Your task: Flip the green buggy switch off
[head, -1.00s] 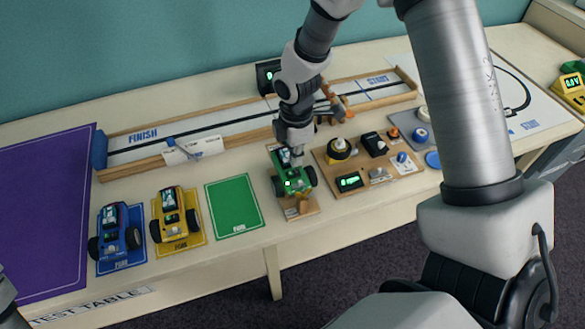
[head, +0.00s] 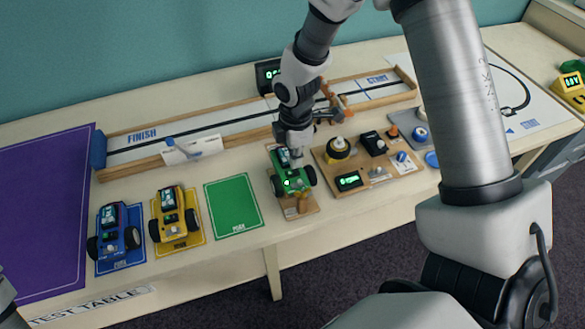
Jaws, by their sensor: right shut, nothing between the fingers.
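The green buggy (head: 292,183) stands on a small wooden stand (head: 302,209) at the middle of the table's front part. A small green light glows on its top. My right gripper (head: 294,158) is shut, points down and is at the far end of the buggy's top. Its fingertips cover that part, so I cannot tell whether they touch the switch. The switch itself is too small or hidden to make out. My left gripper does not show; only a bit of my left arm is at the left edge.
Blue (head: 118,234) and yellow (head: 174,217) buggies stand on coloured mats to the left. An empty green mat (head: 233,207) lies just left of the green buggy. A wooden board (head: 384,178) with several devices is close on the right. A wooden-railed track (head: 232,133) runs behind.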

